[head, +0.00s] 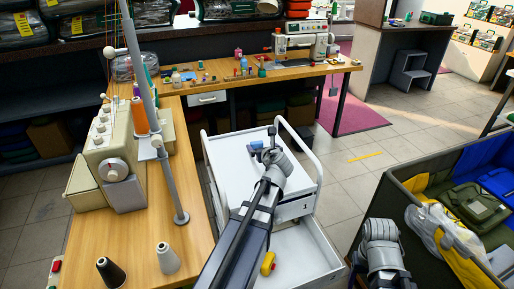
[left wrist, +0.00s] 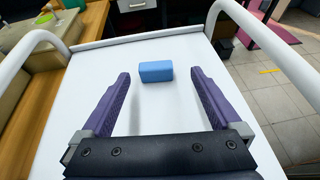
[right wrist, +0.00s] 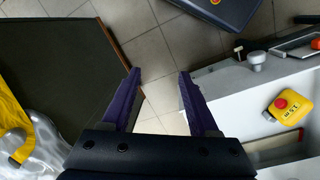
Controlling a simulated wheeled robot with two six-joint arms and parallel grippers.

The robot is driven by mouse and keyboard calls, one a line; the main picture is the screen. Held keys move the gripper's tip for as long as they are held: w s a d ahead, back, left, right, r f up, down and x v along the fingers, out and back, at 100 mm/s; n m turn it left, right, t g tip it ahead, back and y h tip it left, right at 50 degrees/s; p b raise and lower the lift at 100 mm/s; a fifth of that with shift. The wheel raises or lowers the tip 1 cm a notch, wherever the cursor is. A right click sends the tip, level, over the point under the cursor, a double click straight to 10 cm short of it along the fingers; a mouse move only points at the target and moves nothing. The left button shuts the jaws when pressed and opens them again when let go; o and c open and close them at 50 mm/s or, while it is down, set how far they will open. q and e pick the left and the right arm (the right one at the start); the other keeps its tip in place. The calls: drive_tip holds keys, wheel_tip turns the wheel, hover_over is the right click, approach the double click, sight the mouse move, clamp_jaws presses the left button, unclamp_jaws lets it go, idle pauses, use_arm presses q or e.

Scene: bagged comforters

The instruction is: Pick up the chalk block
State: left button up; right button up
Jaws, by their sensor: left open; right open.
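The chalk block (left wrist: 156,71) is a small blue block lying on the white top of the cart. In the head view the blue block (head: 256,145) shows just beyond my left gripper (head: 268,151), partly covered by it. In the left wrist view my left gripper (left wrist: 160,88) is open, its purple fingers apart on either side of and nearer than the block, not touching it. My right gripper (right wrist: 157,78) is open and empty, above the floor between the cart and a dark bin.
The white cart (head: 228,160) has raised tube handles at its sides and an open drawer holding a yellow item (head: 268,263). A wooden sewing table (head: 190,220) stands left. A dark bin (head: 415,170) with bagged goods stands right.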

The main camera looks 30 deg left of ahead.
sight(257, 143)
use_arm(q)
drive_tip(key=shift+a+b+x, duration=0.25)
drive_tip(key=shift+b+x, duration=0.65)
drive_tip(key=shift+x, duration=1.7)
drive_tip(key=shift+s+r, duration=0.15)
drive_tip(key=shift+s, duration=0.1)
use_arm(e)
drive_tip(key=shift+f, duration=0.85)
use_arm(q)
drive_tip(key=shift+c, duration=0.2)
drive_tip(key=c, duration=1.4)
drive_tip(key=shift+r, duration=0.1)
use_arm(e)
drive_tip(key=shift+r, duration=0.1)
use_arm(q)
wheel_tip(257, 143, up, 10)
drive_tip(key=p, duration=1)
use_arm(e)
wheel_tip(257, 143, up, 10)
drive_tip(key=shift+c, duration=0.3)
